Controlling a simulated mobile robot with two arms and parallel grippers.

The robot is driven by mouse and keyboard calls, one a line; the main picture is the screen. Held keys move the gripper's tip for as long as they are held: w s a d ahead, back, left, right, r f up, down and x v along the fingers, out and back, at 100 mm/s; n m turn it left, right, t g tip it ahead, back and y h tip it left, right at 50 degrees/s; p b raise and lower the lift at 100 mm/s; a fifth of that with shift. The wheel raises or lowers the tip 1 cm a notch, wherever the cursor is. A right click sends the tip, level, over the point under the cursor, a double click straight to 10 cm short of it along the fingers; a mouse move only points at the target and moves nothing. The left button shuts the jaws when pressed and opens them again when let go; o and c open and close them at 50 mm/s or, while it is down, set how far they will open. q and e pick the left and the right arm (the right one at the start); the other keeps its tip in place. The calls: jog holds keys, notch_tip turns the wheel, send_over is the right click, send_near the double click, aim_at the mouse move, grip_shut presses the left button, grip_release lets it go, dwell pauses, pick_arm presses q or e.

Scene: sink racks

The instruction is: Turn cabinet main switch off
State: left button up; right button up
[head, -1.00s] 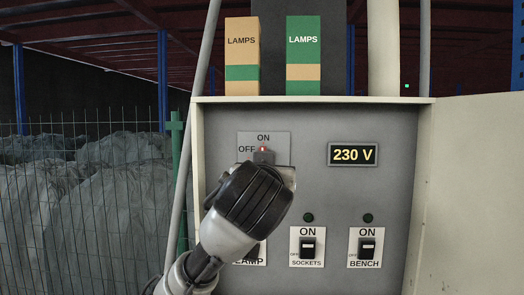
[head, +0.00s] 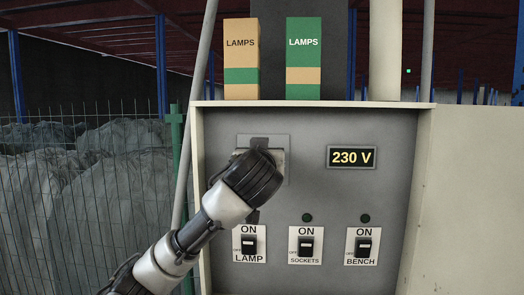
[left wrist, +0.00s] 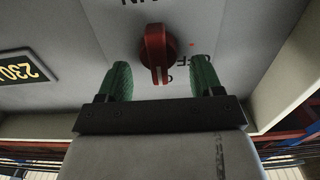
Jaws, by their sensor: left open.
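The main switch is a red rotary knob (left wrist: 156,50) on a grey plate, seen upside down in the left wrist view. Its handle points toward a partly hidden label, likely ON; OFF is beside it. In the head view my left gripper (head: 258,165) is in front of the switch plate (head: 283,143) and hides the knob and its labels. In the left wrist view its green fingers (left wrist: 160,80) are open, one on each side of the handle. I see no clear contact. My right gripper is not in view.
The cabinet (head: 385,125) has a 230 V display (head: 351,157) and LAMP (head: 249,245), SOCKETS (head: 306,247) and BENCH (head: 363,246) switches below. Two LAMPS boxes (head: 240,60) (head: 303,60) stand on top. An open door (head: 475,200) is at right, a mesh fence (head: 85,190) at left.

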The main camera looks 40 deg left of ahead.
pick_arm(q)
jog(key=shift+c, duration=0.2)
jog(key=c, duration=0.9)
jog(key=shift+s+a+f+n+b, duration=0.15)
jog(key=shift+a+f+n+b, duration=0.15)
jog(key=shift+n+b, duration=2.1)
jog(key=shift+s+a+f+n+b, duration=0.25)
jog(key=shift+n+b, duration=1.05)
jog(key=shift+n, duration=2.25)
jog(key=shift+a+f+n+b, duration=0.15)
jog(key=shift+f+n+b, duration=0.2)
jog(key=shift+n+b, duration=2.05)
jog(key=shift+n+p, duration=0.55)
jog(key=shift+n, duration=0.2)
jog(key=o, duration=0.9)
jog(key=shift+s, duration=0.1)
jog(key=shift+o, duration=0.2)
